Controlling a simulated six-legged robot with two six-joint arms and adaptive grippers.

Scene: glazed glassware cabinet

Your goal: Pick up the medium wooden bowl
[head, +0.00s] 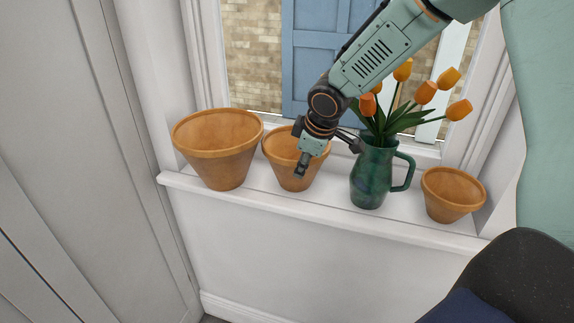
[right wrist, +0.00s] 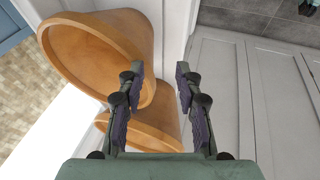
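The medium wooden bowl (head: 288,178) is the middle-sized of three orange-brown bowls and stands upright on the white window sill. My right gripper (head: 302,172) overlaps its right part in the head view and hides some of its rim and inside. In the right wrist view the bowl (right wrist: 156,132) shows low in the picture, behind and between the fingers. The fingers of the right gripper (right wrist: 160,72) are spread apart with nothing held between them. Whether a finger touches the bowl cannot be told. My left gripper is not in view.
The large bowl (head: 222,168) stands close to the left, also in the wrist view (right wrist: 108,48). A green jug (head: 372,178) with orange tulips stands to the right, near my right arm. A small bowl (head: 452,200) is farther right. The window is behind the sill (head: 330,207).

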